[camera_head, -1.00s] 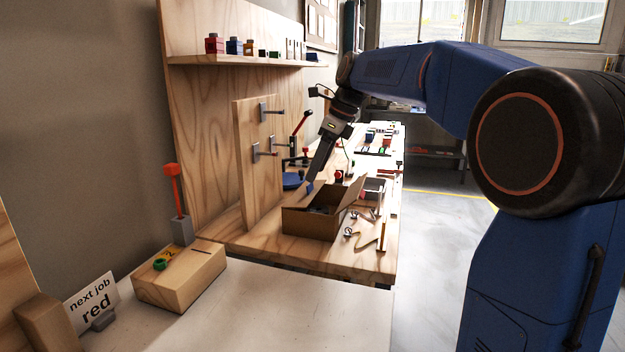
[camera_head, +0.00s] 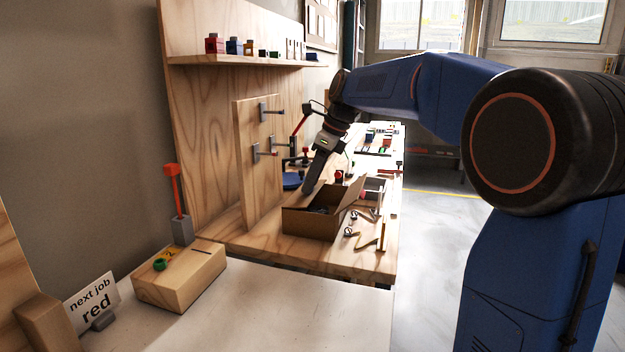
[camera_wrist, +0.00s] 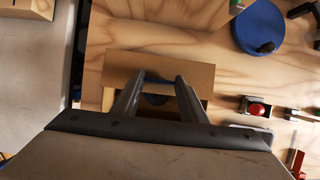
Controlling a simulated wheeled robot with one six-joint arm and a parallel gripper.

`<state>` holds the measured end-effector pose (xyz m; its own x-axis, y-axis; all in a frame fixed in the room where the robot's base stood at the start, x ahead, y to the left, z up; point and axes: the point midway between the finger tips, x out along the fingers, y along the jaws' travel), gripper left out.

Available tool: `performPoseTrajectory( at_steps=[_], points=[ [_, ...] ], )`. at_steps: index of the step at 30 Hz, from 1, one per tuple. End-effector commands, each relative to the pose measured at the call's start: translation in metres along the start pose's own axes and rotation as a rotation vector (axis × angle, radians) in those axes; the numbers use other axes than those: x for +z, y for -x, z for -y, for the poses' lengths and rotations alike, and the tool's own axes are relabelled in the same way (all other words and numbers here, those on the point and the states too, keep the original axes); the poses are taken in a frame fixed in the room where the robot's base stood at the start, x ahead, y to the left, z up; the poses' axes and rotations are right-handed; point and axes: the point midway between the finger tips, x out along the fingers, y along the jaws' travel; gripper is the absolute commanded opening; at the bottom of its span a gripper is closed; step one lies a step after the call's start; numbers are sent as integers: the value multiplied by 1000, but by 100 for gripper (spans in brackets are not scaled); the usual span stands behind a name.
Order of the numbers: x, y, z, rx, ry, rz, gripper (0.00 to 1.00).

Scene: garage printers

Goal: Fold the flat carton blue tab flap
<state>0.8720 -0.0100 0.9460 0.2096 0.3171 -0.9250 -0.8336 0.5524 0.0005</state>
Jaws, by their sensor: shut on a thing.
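The open carton (camera_head: 312,226) is a brown cardboard box on the wooden bench, with one flap (camera_head: 350,197) raised at its right. My gripper (camera_head: 308,191) reaches down to the carton's back left edge. In the wrist view its two fingers (camera_wrist: 159,78) stand apart at a brown flap (camera_wrist: 160,62), with a thin strip of the blue tab (camera_wrist: 157,81) between them. My gripper is shut on this tab. In the head view the gripper hides the tab. Dark contents lie inside the carton and are partly hidden.
A peg board (camera_head: 258,170) with metal hooks stands left of the carton. A blue disc (camera_wrist: 262,27) lies behind it on the bench. Small clips and a zigzag wooden piece (camera_head: 366,238) lie to the right. A wooden block (camera_head: 180,277) stands on the near table.

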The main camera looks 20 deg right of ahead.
Motion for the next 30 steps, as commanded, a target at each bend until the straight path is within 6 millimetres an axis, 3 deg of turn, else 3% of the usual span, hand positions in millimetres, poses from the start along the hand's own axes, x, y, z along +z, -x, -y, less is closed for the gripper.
performPoseTrajectory(
  at_steps=[9,19,20,22,30],
  points=[
    [10,3,0,1,3,-122,16],
    [9,4,0,0,0,-137,16],
    [9,4,0,0,0,-137,43],
    [9,4,0,0,0,-137,58],
    [9,4,0,0,0,-137,58]
  ],
)
